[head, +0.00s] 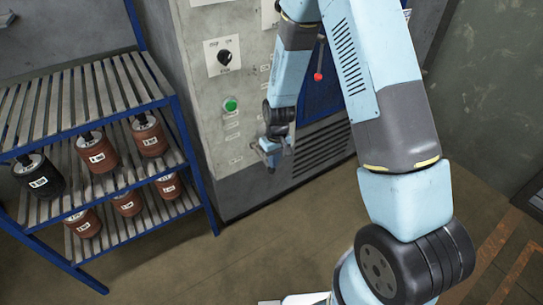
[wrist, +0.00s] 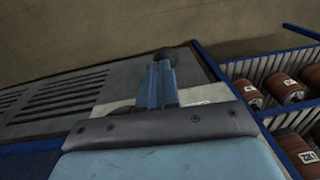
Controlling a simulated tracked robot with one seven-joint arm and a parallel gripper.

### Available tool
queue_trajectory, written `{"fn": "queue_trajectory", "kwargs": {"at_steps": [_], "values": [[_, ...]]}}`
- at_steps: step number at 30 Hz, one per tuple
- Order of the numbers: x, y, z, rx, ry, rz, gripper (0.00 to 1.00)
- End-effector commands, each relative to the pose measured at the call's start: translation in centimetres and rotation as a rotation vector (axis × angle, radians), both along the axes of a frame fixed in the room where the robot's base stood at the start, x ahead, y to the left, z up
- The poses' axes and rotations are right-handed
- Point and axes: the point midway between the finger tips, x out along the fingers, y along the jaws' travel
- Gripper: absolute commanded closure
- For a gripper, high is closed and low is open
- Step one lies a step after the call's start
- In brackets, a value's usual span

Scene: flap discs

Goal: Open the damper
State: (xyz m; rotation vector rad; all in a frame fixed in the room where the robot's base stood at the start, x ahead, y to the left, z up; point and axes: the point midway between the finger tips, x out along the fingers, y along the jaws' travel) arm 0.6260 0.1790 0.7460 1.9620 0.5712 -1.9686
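My gripper (head: 272,154) is low in front of the grey cabinet (head: 226,175), below and right of a green button. In the wrist view, the blue fingers (wrist: 161,86) reach out over the cabinet face and look close together. A dark rounded knob (wrist: 178,56) shows just beyond them, and a small dark end (head: 271,168) shows below the fingers in the head view. I cannot tell whether the fingers hold it or only stand beside it. A lever with a red ball (head: 318,76) hangs by the blue panel, up and right of my gripper. No damper label is readable.
A rotary switch (head: 224,57) and the green button (head: 230,104) are on the cabinet. A vent grille (head: 318,150) is right of my gripper. A blue-framed rack (head: 182,125) with several brown and dark canisters stands to the left. The floor in front is clear.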

Motion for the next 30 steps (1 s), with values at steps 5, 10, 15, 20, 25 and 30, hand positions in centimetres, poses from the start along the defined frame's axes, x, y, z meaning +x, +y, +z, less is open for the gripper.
{"fn": "queue_trajectory", "kwargs": {"at_steps": [5, 10, 15, 20, 25, 30], "values": [[-0.5, 0.2, -2.3, -0.001, 0.004, 0.008, 1.00], [-0.6, 0.5, -4.0, -0.001, 0.004, 0.015, 1.00], [-0.5, 0.8, -5.2, -0.001, 0.003, 0.017, 1.00], [-0.3, 1.0, -6.0, -0.001, 0.004, 0.019, 1.00], [-0.2, 1.1, -6.4, -0.001, 0.001, 0.020, 1.00], [-0.1, 1.1, -6.6, -0.001, 0.000, 0.020, 1.00]]}}
